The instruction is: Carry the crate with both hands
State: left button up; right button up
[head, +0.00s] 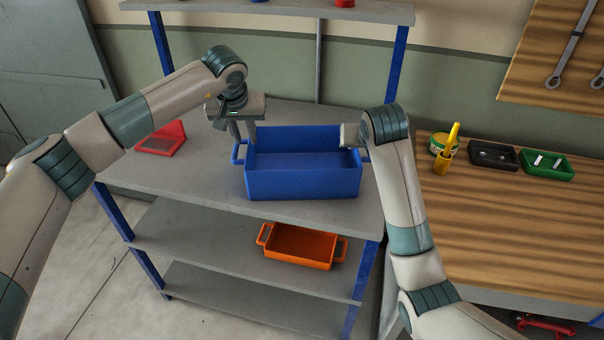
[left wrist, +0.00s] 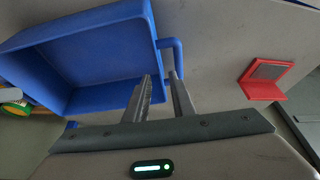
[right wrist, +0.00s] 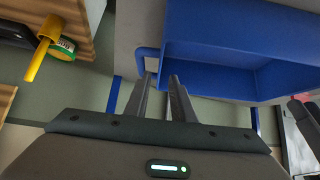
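An open blue crate (head: 303,182) stands upright on the grey shelf unit's top deck (head: 190,185), a looped handle on each end. It appears empty. My left gripper (head: 244,142) points down at the left handle (head: 237,153). In the left wrist view its two fingers (left wrist: 160,76) are apart, with the handle (left wrist: 178,55) close by their tips. My right gripper's fingers are hidden behind its arm in the head view. In the right wrist view those fingers (right wrist: 161,76) are apart close to the other handle (right wrist: 141,62). Neither visibly grips; contact is unclear.
A red angled piece (head: 163,139) lies left of the crate. An orange crate (head: 298,246) sits on a lower shelf. A wooden bench (head: 480,210) at right carries a yellow tool (head: 447,150), a black tray (head: 493,155) and a green tray (head: 547,164). Blue posts hold an upper shelf (head: 280,12).

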jog(key=shift+v, duration=2.45)
